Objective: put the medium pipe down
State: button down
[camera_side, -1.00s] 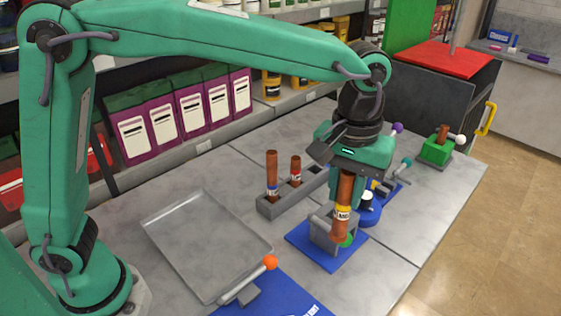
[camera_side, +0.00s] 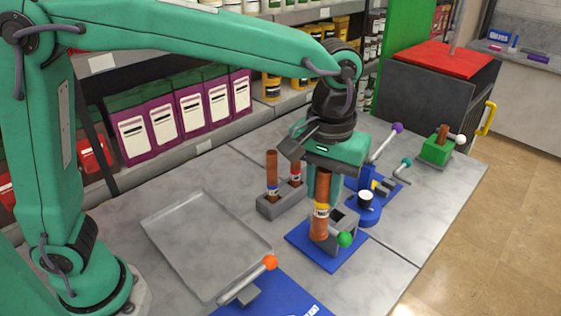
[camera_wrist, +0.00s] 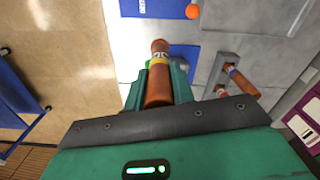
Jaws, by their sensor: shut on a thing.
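My gripper (camera_side: 323,188) is shut on an upright copper pipe with a yellow band, which I take to be the medium pipe (camera_side: 320,220). In the side view its lower end overlaps the left part of a grey block with a square opening (camera_side: 346,220); the gap between them is unclear. In the wrist view the medium pipe (camera_wrist: 159,62) stands out between the fingers. A grey rack (camera_side: 282,205) to the left holds a pipe with a blue band (camera_side: 272,168) and one with a red band (camera_side: 296,165); its far end is hidden behind my gripper.
The grey block stands on a blue mat (camera_side: 322,260) with a green knob (camera_side: 345,240). An empty metal tray (camera_side: 205,245) lies to the left. An orange-knobbed lever (camera_side: 270,262) is in front. A blue fixture with a purple-knobbed lever (camera_side: 397,128) stands behind right.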

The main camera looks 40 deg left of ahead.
jog(key=s+a+f, duration=0.2)
jog(key=s+a, duration=0.4)
jog(key=s, duration=0.1)
jog(key=s+a+f, duration=0.2)
jog(key=s+a, duration=0.4)
jog(key=a, duration=0.1)
jog(key=shift+s+a+f, duration=0.15)
jog(key=shift+s+f, duration=0.1)
jog(key=shift+s, duration=0.15)
jog(key=w+a+f, duration=0.6)
jog(key=a+f, duration=0.1)
jog(key=a, duration=0.2)
jog(key=shift+w+a, duration=0.2)
jog(key=shift+a, duration=0.15)
jog(key=shift+f, duration=0.1)
jog(key=shift+f, duration=1.9)
jog(key=shift+f, duration=0.15)
